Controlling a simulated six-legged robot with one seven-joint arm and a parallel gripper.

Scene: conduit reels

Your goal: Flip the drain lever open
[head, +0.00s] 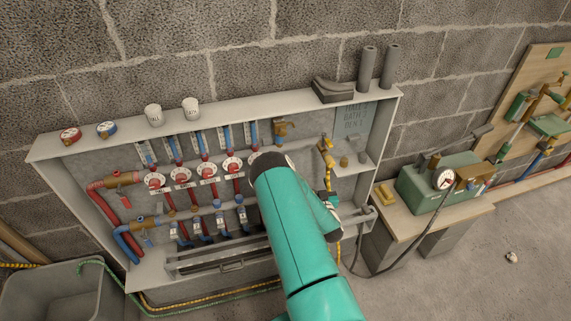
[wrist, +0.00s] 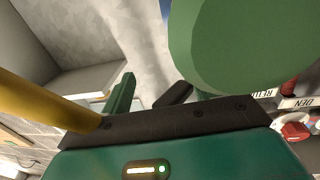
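In the head view, a brass valve with a yellow handle (head: 326,148) sits on the right part of the cabinet, just right of my arm. It may be the drain lever, but no readable label confirms this. A yellow hose or strap hangs below it. In the wrist view my gripper (wrist: 150,108) shows a dark bar and green parts. A blurred yellow bar (wrist: 45,95) crosses at the left. I cannot tell whether it touches my gripper or how far the fingers are apart.
The open wall cabinet (head: 60,152) holds red and blue pipes, dial valves (head: 207,169) and flow tubes. White cups (head: 191,109) and gauges stand on its top. A grey bin (head: 50,292) is at lower left. A bench with a green pump (head: 425,188) stands right.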

